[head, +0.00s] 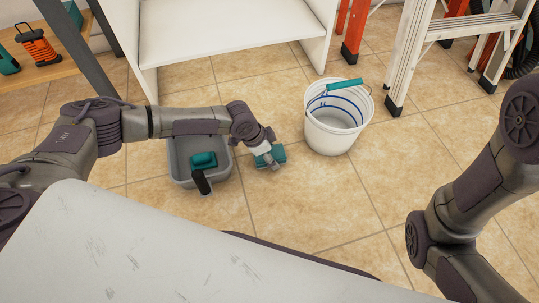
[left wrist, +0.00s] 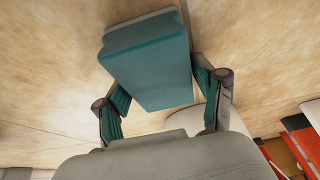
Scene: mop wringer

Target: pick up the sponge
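The sponge (head: 277,152) is a teal block right of the grey tub in the head view. In the left wrist view the sponge (left wrist: 150,62) fills the middle, with a grey layer along its far edge. My left gripper (head: 269,158) is at the sponge, pointing down. Any gap between sponge and floor is hard to judge. My right gripper is out of view.
A grey tub (head: 178,172) holds a teal piece (head: 203,160) with a black handle. A white bucket (head: 331,137) with a teal grip stands to the right. A white shelf (head: 220,35) and ladders (head: 410,50) are behind. The tiled floor right of centre is clear.

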